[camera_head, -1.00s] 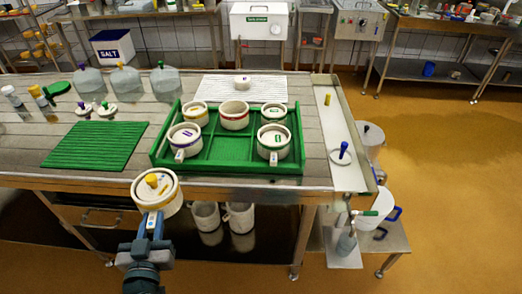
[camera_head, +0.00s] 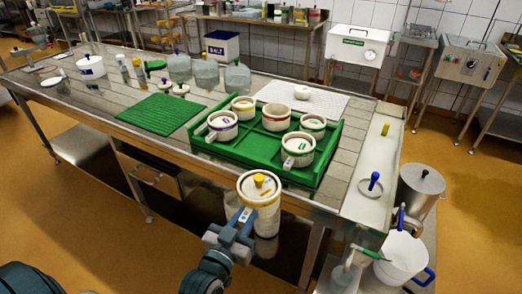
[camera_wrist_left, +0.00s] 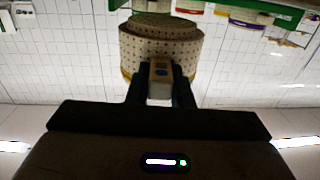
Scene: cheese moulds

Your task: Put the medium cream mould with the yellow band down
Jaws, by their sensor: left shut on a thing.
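The cream mould with a yellow band (camera_head: 259,196) is upright with its lid and yellow knob on top. My right gripper is not in view.
A green tray (camera_head: 252,147) holds several banded moulds, including purple (camera_head: 222,127) and red (camera_head: 276,118); its front middle is bare. A ribbed green mat (camera_head: 160,114) lies empty to its left. A white mat (camera_head: 335,109) is behind. A white board (camera_head: 360,203) lies right.

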